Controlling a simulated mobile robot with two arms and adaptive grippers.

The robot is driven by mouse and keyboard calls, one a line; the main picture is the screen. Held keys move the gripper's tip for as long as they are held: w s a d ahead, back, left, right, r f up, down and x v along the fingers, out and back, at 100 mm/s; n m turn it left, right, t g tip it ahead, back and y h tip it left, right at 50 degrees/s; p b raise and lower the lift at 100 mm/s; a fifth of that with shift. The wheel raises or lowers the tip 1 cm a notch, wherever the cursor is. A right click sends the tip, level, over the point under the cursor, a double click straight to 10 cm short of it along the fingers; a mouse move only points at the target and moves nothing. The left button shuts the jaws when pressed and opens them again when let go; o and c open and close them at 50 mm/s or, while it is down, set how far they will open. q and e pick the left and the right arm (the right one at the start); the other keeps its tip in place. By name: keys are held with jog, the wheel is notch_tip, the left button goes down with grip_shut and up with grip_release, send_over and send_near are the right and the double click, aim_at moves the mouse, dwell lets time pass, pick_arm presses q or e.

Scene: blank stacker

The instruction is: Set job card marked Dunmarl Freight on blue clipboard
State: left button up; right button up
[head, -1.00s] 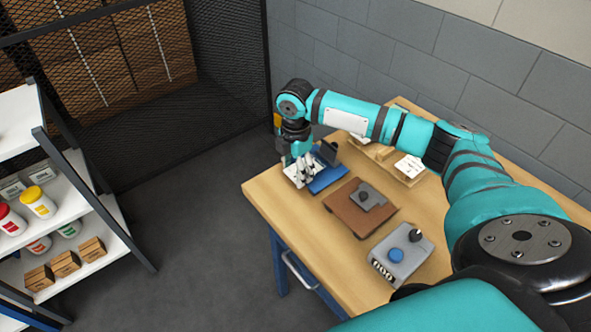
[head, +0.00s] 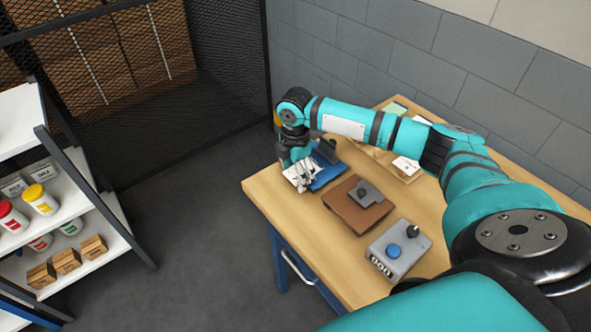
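The blue clipboard (head: 327,178) lies near the far left corner of the wooden table, with a dark clip at its back end. My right gripper (head: 301,175) points down at the clipboard's left part, low over it. A white card (head: 290,173) shows at the fingers, by the clipboard's left edge. Its marking is too small to read, and the fingers partly hide it. I cannot tell whether the fingers grip the card or whether it rests on the clipboard. My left gripper is not in view.
A brown clipboard (head: 350,212) with a grey clip lies nearer on the table (head: 318,238). A wooden holder with white cards (head: 406,167) is behind my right arm. Shelves (head: 120,240) stand at left.

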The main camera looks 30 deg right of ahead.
aim_at(295, 176)
jog(key=shift+o, duration=0.5)
jog(key=shift+f, duration=0.55)
jog(key=shift+r, duration=0.25)
jog(key=shift+r, duration=0.35)
notch_tip(295, 176, up, 13)
jog(key=b, duration=0.2)
jog(key=shift+f, duration=0.2)
